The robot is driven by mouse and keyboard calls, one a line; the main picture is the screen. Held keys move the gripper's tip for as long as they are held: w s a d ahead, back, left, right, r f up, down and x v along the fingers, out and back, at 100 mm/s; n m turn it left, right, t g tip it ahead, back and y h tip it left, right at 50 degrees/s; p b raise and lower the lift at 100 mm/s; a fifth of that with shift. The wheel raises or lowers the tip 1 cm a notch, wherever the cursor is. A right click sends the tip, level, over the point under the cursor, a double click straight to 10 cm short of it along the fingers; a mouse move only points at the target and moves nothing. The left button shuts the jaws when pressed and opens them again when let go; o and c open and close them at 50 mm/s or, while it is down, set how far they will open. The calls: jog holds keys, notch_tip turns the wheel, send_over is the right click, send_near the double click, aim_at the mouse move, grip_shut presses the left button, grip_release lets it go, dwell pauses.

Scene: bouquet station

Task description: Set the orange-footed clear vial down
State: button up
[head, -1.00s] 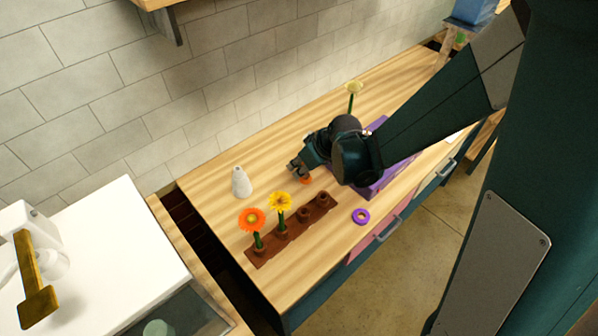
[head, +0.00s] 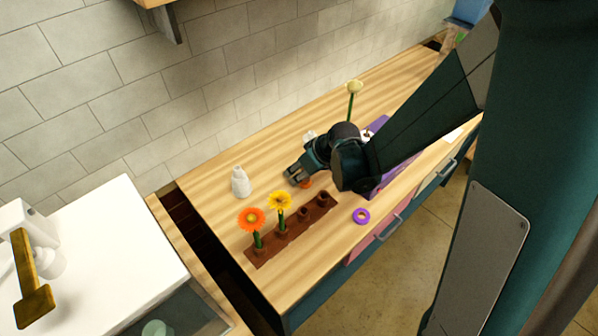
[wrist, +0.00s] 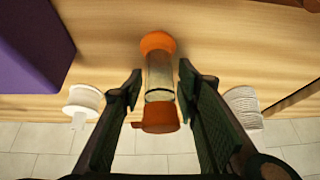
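The clear vial (wrist: 159,72) stands upright on the wooden table in the wrist view, its orange foot (wrist: 158,42) on the wood. An orange-brown collar (wrist: 157,118) is at its near end. My gripper (wrist: 160,72) has its two fingers apart on either side of the vial, with a narrow gap showing on each side. In the head view my gripper (head: 294,177) is low over the table behind the brown rack, and only the orange foot (head: 305,184) shows beneath it. The rest of the vial is hidden there.
The brown rack (head: 292,231) holds an orange flower (head: 251,220) and a yellow flower (head: 280,201); its right holes look empty. A white bottle (head: 240,183) stands left of my gripper. A purple block (wrist: 30,45) and white spool (wrist: 84,99) are nearby.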

jog(key=shift+r, duration=0.2)
dwell(0.3)
jog(key=p+v, duration=0.1)
jog(key=v, duration=1.1)
dwell(0.5)
dwell(0.8)
jog(key=s+d+r+m+t+h, duration=0.1)
jog(key=s+d+r+m+h, duration=0.1)
jog(key=s+d+r+m, duration=0.2)
jog(key=s+d+r+m+t+h, duration=0.2)
jog(key=s+d+r+m, duration=0.3)
jog(key=s+d+r, duration=0.6)
jog(key=s+d, duration=0.3)
jog(key=d, duration=0.2)
jog(key=shift+s+d+r+h, duration=0.3)
jog(key=shift+s+d+h, duration=0.05)
jog(key=shift+d+h, duration=0.05)
jog(key=shift+f, duration=0.1)
notch_tip(320, 180, down, 5)
jog(key=b, duration=0.4)
jog(key=shift+r, duration=0.25)
